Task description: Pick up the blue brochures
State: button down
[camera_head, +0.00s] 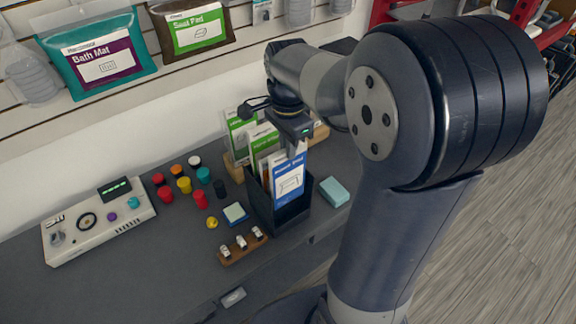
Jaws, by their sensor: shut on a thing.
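My gripper (297,150) points down from above and is shut on the top of the blue brochures. Their lower end is hidden by the holder's front wall. My arm covers the right part of the view.
Left on the counter (130,290) are a control box (98,220) and several coloured caps. A wooden strip with white pieces (242,246) lies in front of the holder, a teal block (334,191) to its right. Bagged goods (98,55) hang on the wall behind.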

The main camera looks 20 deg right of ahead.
notch_tip(320, 180, up, 16)
jog(key=shift+f, duration=0.15)
dwell(0.8)
